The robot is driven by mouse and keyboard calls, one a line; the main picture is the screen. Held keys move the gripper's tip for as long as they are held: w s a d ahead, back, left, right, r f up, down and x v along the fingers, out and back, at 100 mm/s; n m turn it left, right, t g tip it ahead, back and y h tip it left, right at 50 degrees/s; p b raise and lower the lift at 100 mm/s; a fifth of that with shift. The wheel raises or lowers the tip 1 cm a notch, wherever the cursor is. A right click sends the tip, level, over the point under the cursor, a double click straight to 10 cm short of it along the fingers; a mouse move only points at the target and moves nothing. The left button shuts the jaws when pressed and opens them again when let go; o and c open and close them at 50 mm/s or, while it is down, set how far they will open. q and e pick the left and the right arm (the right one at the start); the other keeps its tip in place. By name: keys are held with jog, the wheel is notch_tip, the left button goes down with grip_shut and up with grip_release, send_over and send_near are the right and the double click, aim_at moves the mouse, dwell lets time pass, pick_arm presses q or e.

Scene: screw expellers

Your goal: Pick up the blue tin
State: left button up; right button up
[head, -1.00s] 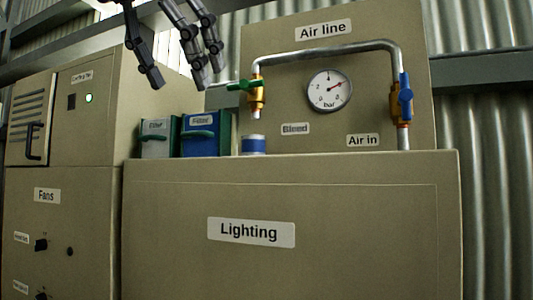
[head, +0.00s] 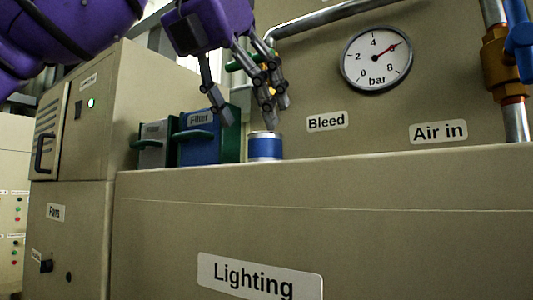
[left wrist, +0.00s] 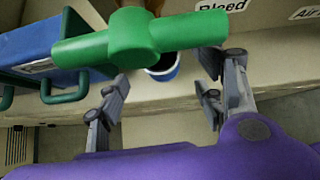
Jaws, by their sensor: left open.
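The blue tin (head: 265,148), a short cylinder with a pale rim, stands upright on the Lighting cabinet top in the head view. In the left wrist view the tin (left wrist: 165,73) shows from above with a dark inside, partly hidden by the green valve handle. My left gripper (head: 249,116) is open and empty, its fingers pointing down just above the tin, slightly to its left. In the left wrist view the gripper (left wrist: 163,93) has its fingers spread, with the tin beyond the gap between them. My right gripper is not in view.
The green valve handle (left wrist: 130,38) crosses close in front of the left wrist camera. A blue Filter box (head: 203,143) and a grey box (head: 153,155), each with a green handle, stand left of the tin. The cabinet top (head: 400,158) right of the tin is clear.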

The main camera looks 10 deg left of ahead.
aim_at(261, 134)
pick_arm(q)
jog(key=x, duration=0.5)
jog(key=shift+w+d+f, duration=0.1)
jog(key=shift+w, duration=0.2)
jog(key=shift+s, duration=0.15)
jog(key=shift+c, duration=1)
jog(key=c, duration=1)
